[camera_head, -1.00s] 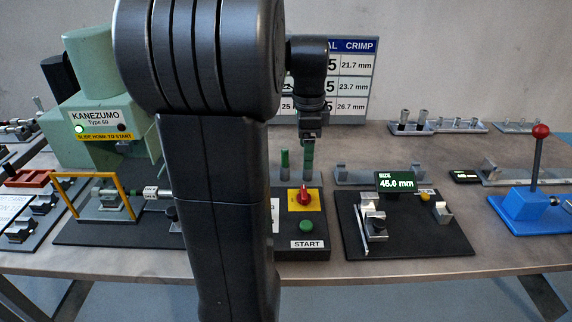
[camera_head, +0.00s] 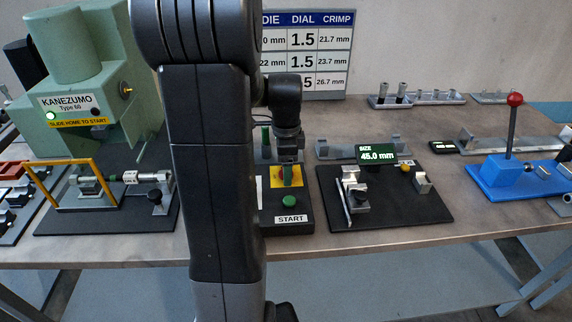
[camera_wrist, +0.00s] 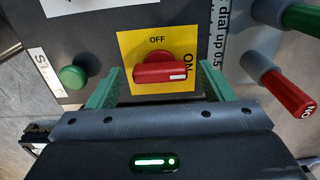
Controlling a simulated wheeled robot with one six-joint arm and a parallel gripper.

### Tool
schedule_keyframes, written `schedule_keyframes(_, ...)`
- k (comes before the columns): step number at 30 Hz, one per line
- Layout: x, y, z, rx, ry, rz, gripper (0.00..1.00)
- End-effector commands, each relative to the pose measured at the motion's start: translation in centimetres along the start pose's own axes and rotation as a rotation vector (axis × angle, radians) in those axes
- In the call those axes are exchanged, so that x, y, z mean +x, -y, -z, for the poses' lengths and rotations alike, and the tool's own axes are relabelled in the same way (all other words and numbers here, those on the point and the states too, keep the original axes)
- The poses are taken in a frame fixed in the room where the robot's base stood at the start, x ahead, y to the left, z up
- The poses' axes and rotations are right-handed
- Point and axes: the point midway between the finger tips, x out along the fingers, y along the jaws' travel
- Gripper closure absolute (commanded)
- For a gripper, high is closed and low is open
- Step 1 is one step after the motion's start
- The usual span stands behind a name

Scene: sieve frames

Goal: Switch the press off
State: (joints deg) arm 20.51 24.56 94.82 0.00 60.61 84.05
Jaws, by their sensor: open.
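The press (camera_head: 75,80) is a green machine marked KANEZUMO at the left of the head view, with a green lamp (camera_head: 126,115) lit. Its rotary switch is a red knob (camera_wrist: 160,72) on a yellow plate (camera_wrist: 128,45) in the wrist view. The knob's white mark is on the right, by the word ON; OFF is at the top of the plate. My gripper (camera_wrist: 162,82) is open, its green fingers to the left and right of the knob with gaps visible. In the head view my gripper (camera_head: 288,178) is over the yellow plate and hides the knob.
A green START button (camera_head: 289,202) is beside the switch; it also shows in the wrist view (camera_wrist: 73,77). Red and green handles (camera_wrist: 288,97) stand close on the right in the wrist view. A black fixture (camera_head: 400,210) and a blue lever base (camera_head: 510,175) are farther right.

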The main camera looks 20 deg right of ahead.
Motion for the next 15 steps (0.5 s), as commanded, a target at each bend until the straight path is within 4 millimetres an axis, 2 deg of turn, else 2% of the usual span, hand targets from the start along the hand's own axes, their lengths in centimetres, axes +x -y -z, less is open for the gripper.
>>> schedule_keyframes(8,0.13,0.00,0.00,0.000,0.000,0.000,0.25)
schedule_keyframes(15,0.11,0.00,0.00,0.000,0.000,0.000,0.70)
